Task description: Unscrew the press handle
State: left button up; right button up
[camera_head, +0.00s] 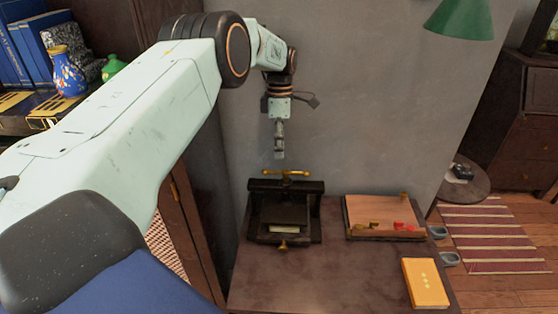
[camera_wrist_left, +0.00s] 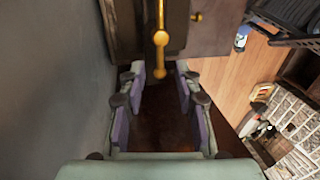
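The press (camera_head: 285,212) is a dark frame standing on the brown table against the grey wall. Its brass T-shaped handle (camera_head: 285,173) sits on top of the crossbar. My left gripper (camera_head: 279,152) hangs above the handle, pointing down, apart from it in the head view. In the left wrist view the brass handle (camera_wrist_left: 160,40) runs up from just beyond the fingertips, and the left gripper (camera_wrist_left: 160,88) shows its two fingers spread with nothing between them. My right gripper is not in view.
The brown table (camera_head: 320,275) holds a wooden tray (camera_head: 375,232) with small red and brass pieces, and a yellow book (camera_head: 425,284). A shelf with blue books and a blue vase (camera_head: 68,75) is at left. A green lamp (camera_head: 460,18) hangs at upper right.

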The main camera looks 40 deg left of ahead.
pick_arm(q)
notch_tip(320, 180, up, 6)
jog(key=w, duration=0.1)
jog(key=shift+a, duration=0.3)
jog(key=shift+s, duration=0.15)
jog(key=shift+f, duration=0.1)
